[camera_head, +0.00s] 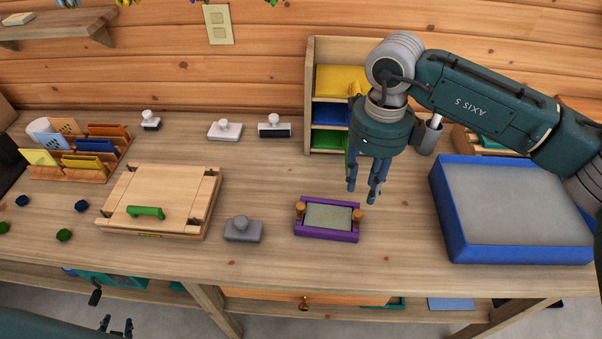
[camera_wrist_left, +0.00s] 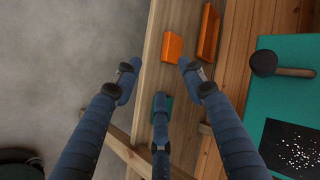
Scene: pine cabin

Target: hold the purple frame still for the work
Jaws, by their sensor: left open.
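The purple frame (camera_head: 326,219) lies flat on the workbench, right of centre, around a grey-green panel (camera_head: 329,216) with a small wooden knob at each side. My right gripper (camera_head: 366,194) hangs above and behind the frame's right side, fingers pointing down, apart and empty. It does not touch the frame. My left gripper (camera_head: 118,328) is low at the bottom left, in front of the bench edge and far from the frame. In the left wrist view its fingers (camera_wrist_left: 160,88) are spread with nothing held. The purple frame is not in that view.
A hinged wooden board (camera_head: 165,188) with a green handle and a grey stamp block (camera_head: 243,230) stand left of the frame. A blue-rimmed tray (camera_head: 447,215) is at right. Shelving (camera_head: 310,100) stands behind. The bench around the frame's front is clear.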

